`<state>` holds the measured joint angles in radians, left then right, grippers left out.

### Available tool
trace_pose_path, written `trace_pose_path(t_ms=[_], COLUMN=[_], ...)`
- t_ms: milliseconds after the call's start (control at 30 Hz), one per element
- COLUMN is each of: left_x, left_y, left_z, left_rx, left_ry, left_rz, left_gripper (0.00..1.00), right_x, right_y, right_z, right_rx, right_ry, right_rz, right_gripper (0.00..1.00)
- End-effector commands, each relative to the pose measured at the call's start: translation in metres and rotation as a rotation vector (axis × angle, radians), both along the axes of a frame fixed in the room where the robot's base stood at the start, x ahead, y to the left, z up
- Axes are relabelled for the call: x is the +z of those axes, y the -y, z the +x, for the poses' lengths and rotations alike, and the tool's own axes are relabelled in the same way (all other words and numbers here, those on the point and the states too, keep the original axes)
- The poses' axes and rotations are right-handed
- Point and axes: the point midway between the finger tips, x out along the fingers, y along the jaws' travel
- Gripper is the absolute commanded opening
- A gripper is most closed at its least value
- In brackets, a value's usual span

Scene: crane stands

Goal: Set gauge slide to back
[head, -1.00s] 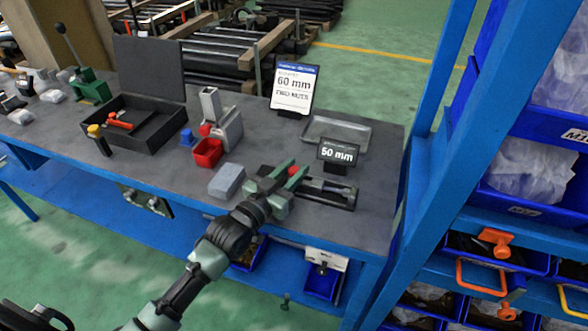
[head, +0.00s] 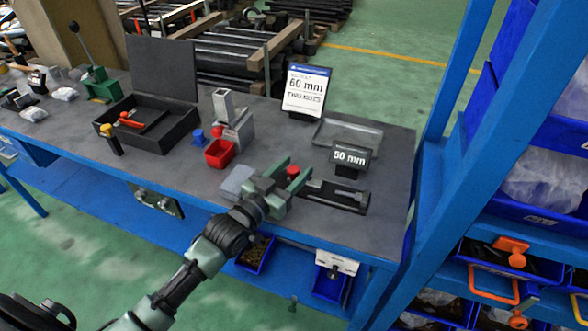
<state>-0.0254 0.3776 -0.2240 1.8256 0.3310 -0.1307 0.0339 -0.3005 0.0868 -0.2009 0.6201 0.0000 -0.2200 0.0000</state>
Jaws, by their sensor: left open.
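The gauge (head: 350,205) is a low black base with a grey metal bar, near the front right of the bench. Its small display (head: 351,157) stands behind it and reads 50 mm. A red knob (head: 293,170) shows between the green fingers of my left gripper (head: 292,173). The gripper is open and reaches over the left end of the gauge from the front. Its body hides that end of the gauge, and I cannot tell whether a finger touches the knob. My right gripper is not in view.
A sign (head: 305,90) reading 60 mm stands behind the gauge, beside a shallow metal tray (head: 348,134). A grey block (head: 236,180) lies close left of my gripper. A red bin (head: 219,154) is further left. Blue shelving (head: 425,190) rises at the right.

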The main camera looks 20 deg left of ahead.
Motion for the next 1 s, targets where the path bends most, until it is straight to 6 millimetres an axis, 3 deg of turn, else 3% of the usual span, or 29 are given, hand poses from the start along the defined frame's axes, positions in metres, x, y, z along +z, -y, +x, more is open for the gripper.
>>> trace_pose_path(t_ms=[433, 1000], left_x=[-0.002, -0.001], left_y=[-0.020, -0.022], left_z=[-0.065, -0.072], left_rx=[-0.001, 0.000], left_ry=[-0.002, 0.000], left_rz=[0.001, -0.001], left_gripper=[0.50, 0.50], right_x=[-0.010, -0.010], right_y=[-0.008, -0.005], right_z=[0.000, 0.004], right_rx=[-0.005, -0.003], right_ry=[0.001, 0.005], right_rz=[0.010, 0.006], right_gripper=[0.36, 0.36])
